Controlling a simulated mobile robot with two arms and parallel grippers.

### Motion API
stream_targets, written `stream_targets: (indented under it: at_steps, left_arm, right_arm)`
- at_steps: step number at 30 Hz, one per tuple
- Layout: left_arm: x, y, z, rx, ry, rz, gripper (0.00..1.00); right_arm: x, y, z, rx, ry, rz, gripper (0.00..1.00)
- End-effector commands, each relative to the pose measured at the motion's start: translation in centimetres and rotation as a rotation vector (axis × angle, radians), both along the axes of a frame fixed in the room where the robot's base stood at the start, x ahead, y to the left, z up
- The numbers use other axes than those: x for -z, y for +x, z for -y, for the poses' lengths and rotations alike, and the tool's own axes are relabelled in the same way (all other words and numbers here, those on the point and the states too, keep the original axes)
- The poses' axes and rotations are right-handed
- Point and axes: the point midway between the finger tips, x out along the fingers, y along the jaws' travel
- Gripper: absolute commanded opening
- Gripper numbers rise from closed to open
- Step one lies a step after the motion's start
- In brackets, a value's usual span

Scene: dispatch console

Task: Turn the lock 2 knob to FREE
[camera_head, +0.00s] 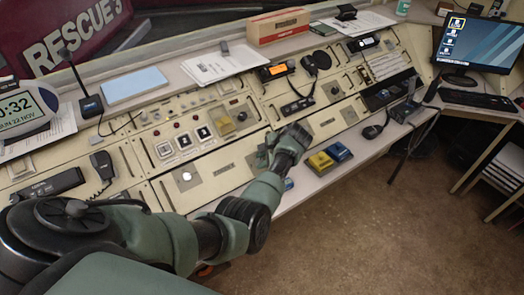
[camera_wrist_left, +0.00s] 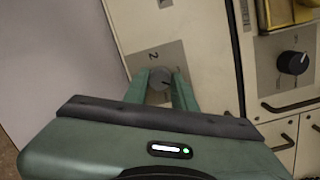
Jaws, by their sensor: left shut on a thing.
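The lock 2 knob (camera_wrist_left: 159,77) is a small grey round knob on a grey plate marked "2" (camera_wrist_left: 152,54) in the left wrist view. My left gripper (camera_wrist_left: 161,88) is shut on this knob, one green finger on each side. In the head view my left gripper (camera_head: 266,151) reaches down to the sloped console, and its hand hides the knob. The lettering around the knob is covered or too small, so I cannot tell which position it points to. My right gripper is in neither view.
In the head view, a yellow block (camera_head: 320,162) and a blue block (camera_head: 338,152) lie on the front ledge. A pale round knob (camera_head: 187,176) sits on another plate to the left.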

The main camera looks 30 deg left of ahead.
Motion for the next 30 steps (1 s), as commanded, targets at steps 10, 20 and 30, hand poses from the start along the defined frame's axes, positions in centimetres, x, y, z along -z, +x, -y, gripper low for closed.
stream_targets:
  at_steps: [10,20,30]
  left_arm:
    - [-0.3,-0.2,0.0,0.279,0.071,-0.172,0.00]
    - [-0.1,-0.2,0.0,0.529,0.133,-0.322,0.00]
    - [0.0,-0.2,0.1,0.714,0.177,-0.431,0.00]
  right_arm:
    - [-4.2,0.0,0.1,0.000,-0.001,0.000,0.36]
    - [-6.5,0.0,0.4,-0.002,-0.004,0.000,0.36]
    - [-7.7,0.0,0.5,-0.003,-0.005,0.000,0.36]
